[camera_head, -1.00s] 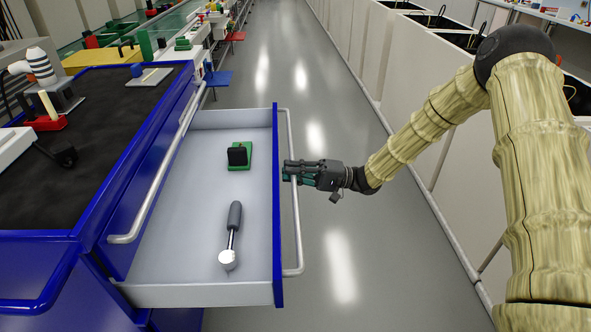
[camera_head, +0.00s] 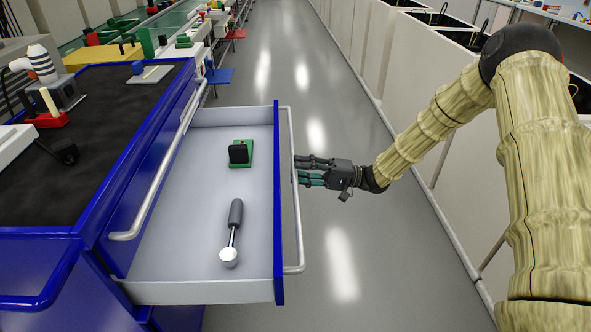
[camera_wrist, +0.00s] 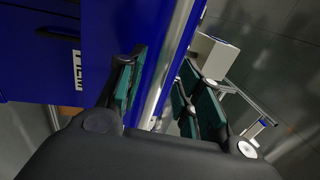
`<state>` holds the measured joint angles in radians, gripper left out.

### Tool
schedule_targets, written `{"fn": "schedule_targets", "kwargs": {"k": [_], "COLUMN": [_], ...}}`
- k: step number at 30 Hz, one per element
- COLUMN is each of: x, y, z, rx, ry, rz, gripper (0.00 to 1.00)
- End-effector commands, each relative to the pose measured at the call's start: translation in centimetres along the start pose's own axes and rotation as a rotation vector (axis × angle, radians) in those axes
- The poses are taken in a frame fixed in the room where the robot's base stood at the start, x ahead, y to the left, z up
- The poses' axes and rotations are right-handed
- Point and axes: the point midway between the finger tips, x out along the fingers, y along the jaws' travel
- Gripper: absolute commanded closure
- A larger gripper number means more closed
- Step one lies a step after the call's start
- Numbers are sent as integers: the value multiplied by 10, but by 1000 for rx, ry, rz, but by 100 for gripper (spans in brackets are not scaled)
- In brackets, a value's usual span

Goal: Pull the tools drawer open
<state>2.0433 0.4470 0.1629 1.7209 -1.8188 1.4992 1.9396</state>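The tools drawer (camera_head: 190,292) stands pulled well out of the blue cabinet, its inside in clear view. It holds a tool with a grey handle and round bright head (camera_head: 234,230) and a green and black object (camera_head: 240,153). The drawer's long silver bar handle (camera_head: 298,235) runs along its blue front. My gripper (camera_head: 298,170) is just right of the bar, fingers spread and tips close to it. Contact cannot be told. In the wrist view my gripper (camera_wrist: 162,68) has its teal-padded fingers apart, with the blue front and silver bar beyond and between them.
The cabinet's black top (camera_head: 105,115) carries several items. Another silver bar (camera_head: 155,180) is on the cabinet above the drawer. Clear grey floor (camera_head: 345,240) lies right of the drawer, bounded by a row of pale panels (camera_head: 450,125).

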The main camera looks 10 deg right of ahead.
Motion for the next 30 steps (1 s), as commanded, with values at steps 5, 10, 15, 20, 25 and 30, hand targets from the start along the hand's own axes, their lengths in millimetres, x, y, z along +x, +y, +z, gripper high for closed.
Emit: {"fn": "schedule_targets", "kwargs": {"k": [5, 10, 15, 20, 25, 30], "x": [-34, -64, -86, -96, -98, -98], "y": [0, 1, 1, 1, 1, 1], "z": [-1, 0, 0, 0, 0, 0], "rx": [0, 1, 1, 1, 1, 1], "ry": [2, 2, 1, 1, 1, 0], "rz": [0, 1, 1, 0, 0, 0], "gripper": [65, 65, 65, 65, 65, 65]}}
